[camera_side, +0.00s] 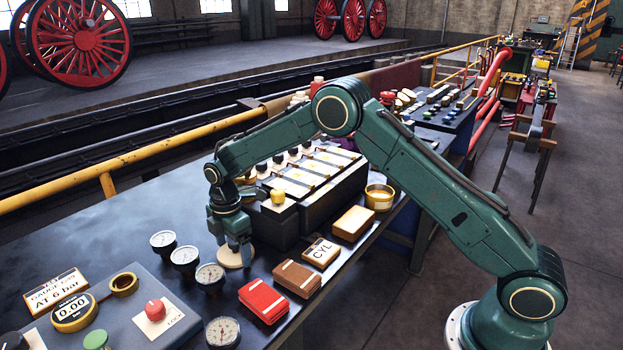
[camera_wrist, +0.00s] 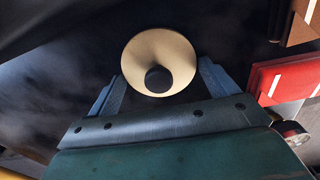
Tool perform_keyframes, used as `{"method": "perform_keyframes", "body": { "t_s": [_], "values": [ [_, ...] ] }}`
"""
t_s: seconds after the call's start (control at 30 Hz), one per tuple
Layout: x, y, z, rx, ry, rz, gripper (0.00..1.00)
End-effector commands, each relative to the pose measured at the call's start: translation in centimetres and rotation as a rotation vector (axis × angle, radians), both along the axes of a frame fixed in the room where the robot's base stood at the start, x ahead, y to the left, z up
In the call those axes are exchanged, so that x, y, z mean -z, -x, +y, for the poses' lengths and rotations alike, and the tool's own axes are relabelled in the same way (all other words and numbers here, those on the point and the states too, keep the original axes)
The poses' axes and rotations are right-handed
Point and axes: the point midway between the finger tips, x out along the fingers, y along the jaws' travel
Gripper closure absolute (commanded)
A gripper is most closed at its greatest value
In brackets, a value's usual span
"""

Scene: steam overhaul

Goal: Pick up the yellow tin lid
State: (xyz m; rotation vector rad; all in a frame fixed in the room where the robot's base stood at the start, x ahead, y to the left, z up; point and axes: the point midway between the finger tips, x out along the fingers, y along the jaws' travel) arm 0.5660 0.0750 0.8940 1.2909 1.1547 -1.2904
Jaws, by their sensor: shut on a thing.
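The yellow tin lid (camera_wrist: 160,45) shows in the wrist view as a round, pale yellow disc with a dark round knob. My gripper (camera_wrist: 160,78) has one finger on each side of the lid and is shut on it; the exact contact is hard to see. In the side view the lid (camera_side: 233,258) shows as a pale disc right below the fingers of my gripper (camera_side: 235,247), low at the dark bench top. I cannot tell whether it touches the bench.
Several dial gauges (camera_side: 210,276) stand left of and in front of the gripper. A dark block (camera_side: 325,197) with pale top plates stands close behind.

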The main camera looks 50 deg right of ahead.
Motion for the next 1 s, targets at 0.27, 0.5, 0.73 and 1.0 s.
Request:
{"method": "perform_keyframes", "body": {
  "t_s": [0.27,0.5,0.73,1.0],
  "values": [
    [-1.7,-0.1,0.0,0.0,-0.001,-0.003,0.37],
    [-5.5,-0.1,0.0,0.0,0.0,-0.005,0.37],
    [-10.4,-0.1,0.0,0.0,0.0,-0.006,0.37],
    [-15.9,-0.1,0.0,0.0,-0.001,-0.004,0.37]
  ]
}}
